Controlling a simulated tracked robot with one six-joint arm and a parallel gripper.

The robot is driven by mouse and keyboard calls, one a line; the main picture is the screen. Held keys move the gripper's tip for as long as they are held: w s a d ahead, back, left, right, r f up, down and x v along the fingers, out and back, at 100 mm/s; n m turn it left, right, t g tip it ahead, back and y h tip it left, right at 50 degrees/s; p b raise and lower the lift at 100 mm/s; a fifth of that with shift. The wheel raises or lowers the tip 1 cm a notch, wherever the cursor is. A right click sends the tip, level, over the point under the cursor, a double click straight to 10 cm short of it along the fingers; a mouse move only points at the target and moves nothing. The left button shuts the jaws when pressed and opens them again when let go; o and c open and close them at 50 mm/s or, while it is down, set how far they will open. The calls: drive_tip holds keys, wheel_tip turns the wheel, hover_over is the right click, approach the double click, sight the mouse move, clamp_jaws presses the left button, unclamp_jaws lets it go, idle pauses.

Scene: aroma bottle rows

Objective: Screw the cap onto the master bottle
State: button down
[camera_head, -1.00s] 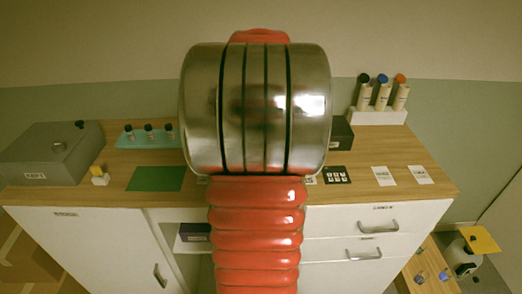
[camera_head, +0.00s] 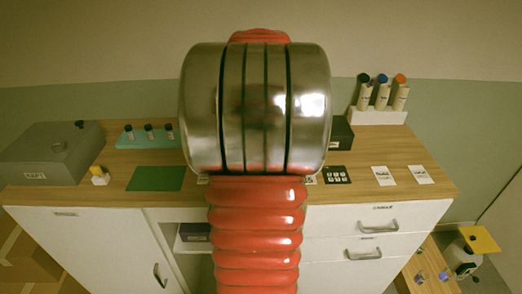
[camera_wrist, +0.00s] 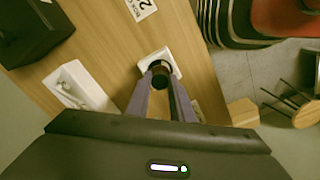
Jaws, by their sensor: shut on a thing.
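In the wrist view my gripper (camera_wrist: 161,76) is shut on a small dark round thing, which looks like the cap (camera_wrist: 160,67). The cap is right over a small white square holder (camera_wrist: 147,62) on the wooden worktop. The master bottle is not clearly seen. It may be under the cap, and I cannot tell whether the cap is seated or tilted. In the head view my arm hides the gripper, the cap and the middle of the worktop.
A white tray (camera_wrist: 97,92) and a dark box (camera_wrist: 30,35) lie left in the wrist view. In the head view, a teal rack (camera_head: 130,142) holds small bottles, and a white rack (camera_head: 378,117) holds three capped bottles. A grey box (camera_head: 45,145) stands far left.

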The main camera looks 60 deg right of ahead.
drive_tip(key=m, duration=0.4)
drive_tip(key=shift+m, duration=0.4)
drive_tip(key=c, duration=1.5)
unclamp_jaws()
drive_tip(key=shift+c, duration=0.2)
drive_tip(key=shift+r, duration=3.5)
drive_tip(key=shift+w, duration=0.1)
